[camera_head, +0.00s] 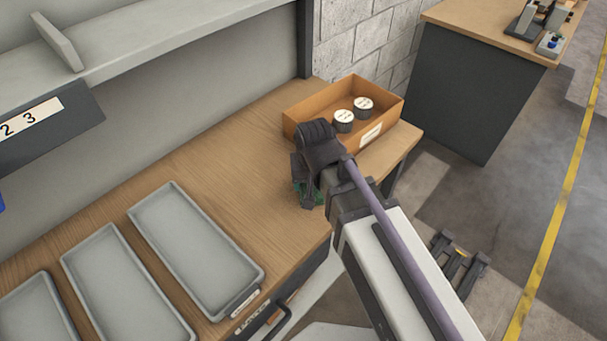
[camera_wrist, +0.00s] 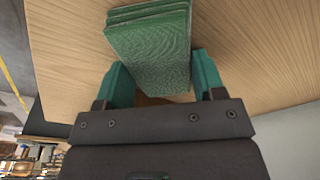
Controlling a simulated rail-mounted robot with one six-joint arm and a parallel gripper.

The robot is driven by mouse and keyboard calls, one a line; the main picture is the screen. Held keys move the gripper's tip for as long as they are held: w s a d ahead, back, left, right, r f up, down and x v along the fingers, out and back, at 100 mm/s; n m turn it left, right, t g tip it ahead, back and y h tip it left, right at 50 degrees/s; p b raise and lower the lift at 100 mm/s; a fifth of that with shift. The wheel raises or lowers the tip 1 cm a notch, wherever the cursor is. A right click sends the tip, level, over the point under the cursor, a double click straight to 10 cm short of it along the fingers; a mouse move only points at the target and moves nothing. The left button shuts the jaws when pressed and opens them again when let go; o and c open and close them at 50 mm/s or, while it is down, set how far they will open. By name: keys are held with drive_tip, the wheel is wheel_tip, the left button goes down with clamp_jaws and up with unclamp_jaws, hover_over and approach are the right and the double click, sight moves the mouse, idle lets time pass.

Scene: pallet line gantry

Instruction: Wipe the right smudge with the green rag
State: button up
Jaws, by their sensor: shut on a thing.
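The green rag (camera_wrist: 150,45) is a folded, layered pad that shows between the two teal fingers of my gripper (camera_wrist: 161,80) in the wrist view. My gripper is shut on it, with the wooden bench top (camera_wrist: 255,45) behind. In the head view my gripper (camera_head: 307,196) is over the right part of the bench top (camera_head: 235,150), in front of the cardboard box. Only small green bits show there, and the arm hides the rest. I cannot tell whether the rag touches the wood. No smudge can be made out in either view.
An open cardboard box (camera_head: 303,112) holding two white-topped dark cylinders (camera_head: 354,113) stands just behind my gripper. Several grey trays, one here (camera_head: 262,274), lie to the left. The bench's right edge is close. A shelf (camera_head: 165,40) runs above the back. Bare wood lies between trays and gripper.

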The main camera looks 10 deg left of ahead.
sight(289, 171)
drive_tip(key=shift+s+d, duration=0.1)
drive_tip(key=shift+d, duration=0.05)
drive_tip(key=shift+w+a+f, duration=0.1)
drive_tip(key=shift+w+a, duration=0.7)
drive_tip(key=shift+a, duration=0.3)
drive_tip(key=shift+w+a+r, duration=0.1)
drive_tip(key=shift+w+a, duration=0.65)
drive_tip(key=shift+a, duration=0.4)
drive_tip(key=shift+w+a+f, duration=0.1)
drive_tip(key=shift+w+a, duration=0.7)
drive_tip(key=shift+a, duration=0.3)
wheel_tip(289, 171, up, 6)
drive_tip(key=p, duration=0.6)
wheel_tip(289, 171, up, 3)
drive_tip(key=p, duration=0.3)
